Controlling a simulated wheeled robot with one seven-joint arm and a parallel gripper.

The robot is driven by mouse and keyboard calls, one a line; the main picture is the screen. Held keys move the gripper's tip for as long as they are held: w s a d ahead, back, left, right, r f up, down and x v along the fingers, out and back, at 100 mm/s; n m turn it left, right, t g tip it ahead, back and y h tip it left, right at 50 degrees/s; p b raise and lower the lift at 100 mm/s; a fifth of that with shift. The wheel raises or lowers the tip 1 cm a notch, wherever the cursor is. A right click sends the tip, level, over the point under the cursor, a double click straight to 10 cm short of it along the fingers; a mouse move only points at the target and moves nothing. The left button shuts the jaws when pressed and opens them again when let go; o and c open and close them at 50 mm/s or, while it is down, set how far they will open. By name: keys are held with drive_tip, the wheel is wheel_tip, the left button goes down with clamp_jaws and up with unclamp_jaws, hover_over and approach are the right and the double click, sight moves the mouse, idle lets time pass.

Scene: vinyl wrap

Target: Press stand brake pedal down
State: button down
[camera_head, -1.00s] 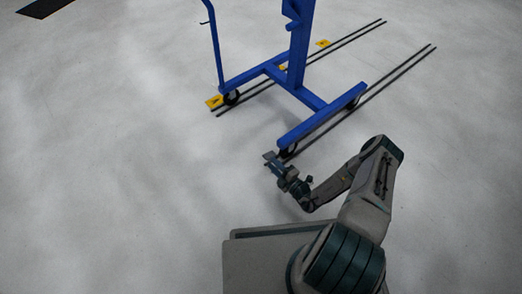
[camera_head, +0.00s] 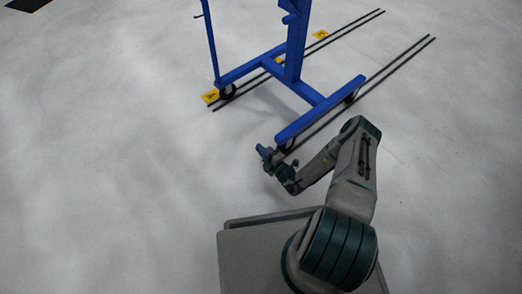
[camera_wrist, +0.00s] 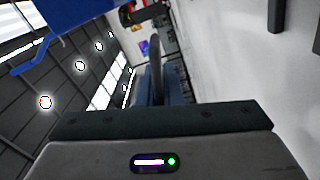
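The blue wheeled stand (camera_head: 300,92) is upright on the floor in the head view. Its near leg (camera_head: 322,108) ends in a dark caster (camera_head: 286,144) close to my gripper. A brake pedal cannot be told apart there. My gripper (camera_head: 264,152) is low, just left of that caster; contact cannot be judged. In the wrist view, blue framework, likely the stand (camera_wrist: 62,45), fills the upper left. A narrow dark upright shape, apparently my gripper's fingers (camera_wrist: 155,70), rises above the wrist housing. Its opening is not clear.
Two pairs of dark floor rails (camera_head: 395,72) run under and beyond the stand. Yellow floor markers (camera_head: 210,97) lie near the far-left caster and farther back. A dark mat (camera_head: 28,5) lies at the far upper left.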

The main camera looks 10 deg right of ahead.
drive_tip(key=shift+f, duration=0.1)
drive_tip(key=shift+s+a+f+n, duration=0.1)
drive_tip(key=shift+f+n, duration=0.25)
drive_tip(key=shift+n, duration=0.45)
drive_tip(key=shift+f+n+b, duration=0.2)
drive_tip(key=shift+f+n, duration=0.3)
drive_tip(key=shift+n, duration=0.6)
drive_tip(key=shift+f+n+b, duration=0.15)
drive_tip(key=shift+f+n, duration=0.3)
drive_tip(key=shift+n, duration=0.65)
drive_tip(key=c, duration=1.6)
unclamp_jaws()
